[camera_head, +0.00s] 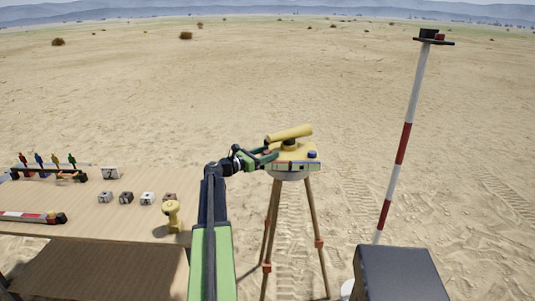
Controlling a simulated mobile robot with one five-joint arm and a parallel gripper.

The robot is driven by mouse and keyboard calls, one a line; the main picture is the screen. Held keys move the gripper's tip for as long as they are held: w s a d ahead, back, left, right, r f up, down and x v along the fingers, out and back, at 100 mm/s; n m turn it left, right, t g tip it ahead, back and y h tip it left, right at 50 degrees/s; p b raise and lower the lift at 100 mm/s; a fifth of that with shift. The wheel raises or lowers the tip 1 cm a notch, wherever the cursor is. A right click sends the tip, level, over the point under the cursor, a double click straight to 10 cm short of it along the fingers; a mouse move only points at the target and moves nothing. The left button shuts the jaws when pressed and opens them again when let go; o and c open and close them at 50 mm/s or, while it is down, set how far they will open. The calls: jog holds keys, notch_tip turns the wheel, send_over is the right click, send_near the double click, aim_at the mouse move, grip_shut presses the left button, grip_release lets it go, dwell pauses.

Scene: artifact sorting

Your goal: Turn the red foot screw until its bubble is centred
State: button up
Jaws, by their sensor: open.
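A yellow surveying instrument (290,155) with a yellow telescope on top stands on a wooden tripod (272,225) in the middle of the view. A small blue spot and a small red spot show on its right side, but I cannot tell for certain which is the red foot screw. The bubble is too small to make out. My gripper (268,154) is at the left side of the instrument, with its jaws apart. I cannot tell whether it touches the instrument. My green arm reaches up from below.
A wooden table (110,218) at left holds a rack of coloured tools (48,168), several small blocks (126,198), a yellow object (172,215) and a red-and-white rod (30,217). A red-and-white pole (403,143) stands at right, behind a dark box (400,272). Open sand lies beyond.

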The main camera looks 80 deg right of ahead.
grip_shut()
dwell(0.3)
jog(key=shift+a+n+t+h, duration=0.1)
jog(key=shift+n+t+h, duration=0.2)
jog(key=shift+t, duration=0.1)
jog(key=shift+s+a+n+t+h, duration=0.1)
jog(key=shift+n+t+h, duration=0.75)
jog(key=shift+t, duration=0.25)
jog(key=n+t+h, duration=0.2)
jog(key=n+t, duration=0.1)
jog(key=t, duration=0.2)
jog(key=shift+n, duration=0.25)
jog(key=n+t, duration=0.3)
jog(key=t, duration=0.1)
jog(key=n+t, duration=0.3)
jog(key=t, duration=0.2)
jog(key=shift+d, duration=0.2)
jog(key=shift+n+t+y, duration=0.35)
jog(key=shift+n+t, duration=0.75)
jog(key=shift+t, duration=0.9)
